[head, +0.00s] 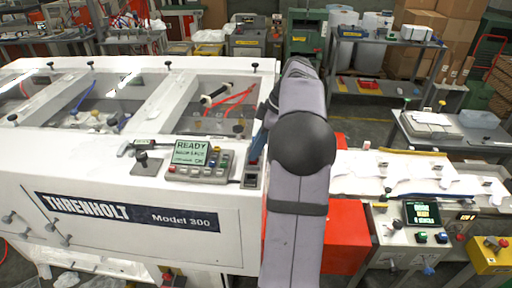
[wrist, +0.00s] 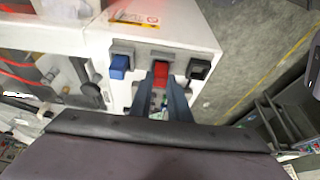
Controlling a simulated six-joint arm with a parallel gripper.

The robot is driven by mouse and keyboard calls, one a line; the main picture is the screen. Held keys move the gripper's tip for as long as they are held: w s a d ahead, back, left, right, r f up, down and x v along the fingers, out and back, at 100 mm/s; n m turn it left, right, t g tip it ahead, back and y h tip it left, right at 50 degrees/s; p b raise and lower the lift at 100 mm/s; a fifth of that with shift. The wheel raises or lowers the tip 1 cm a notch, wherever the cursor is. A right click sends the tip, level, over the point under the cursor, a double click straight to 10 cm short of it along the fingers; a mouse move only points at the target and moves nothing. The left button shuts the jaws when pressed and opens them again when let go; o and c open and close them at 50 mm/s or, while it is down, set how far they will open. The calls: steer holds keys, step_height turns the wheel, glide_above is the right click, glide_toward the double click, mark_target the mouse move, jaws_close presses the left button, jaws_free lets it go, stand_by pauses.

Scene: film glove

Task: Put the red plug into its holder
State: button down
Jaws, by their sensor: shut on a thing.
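In the wrist view, my gripper (wrist: 161,90) has its two dark fingers closed on the red plug (wrist: 160,71). The plug lies at the fingertips, directly in front of the middle dark holder (wrist: 161,53) on the white machine. The holder's frame shows behind and around the plug's upper end. I cannot tell whether the plug is seated in it or just in front of it. In the head view, my arm hides the red plug and most of the gripper.
A blue plug (wrist: 119,66) is in the left holder, and a black one (wrist: 198,69) is at the right holder, both close beside my fingers. The white machine (head: 130,215) carries a control panel (head: 195,160) with a green READY screen. Its right edge is near.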

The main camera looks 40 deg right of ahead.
steer(key=shift+f, duration=0.1)
steer(key=shift+f, duration=0.1)
steer(key=c, duration=1.7)
jaws_free()
steer(key=shift+o, duration=0.2)
steer(key=shift+r, duration=0.2)
steer(key=v, duration=1.2)
steer(key=shift+a, duration=0.1)
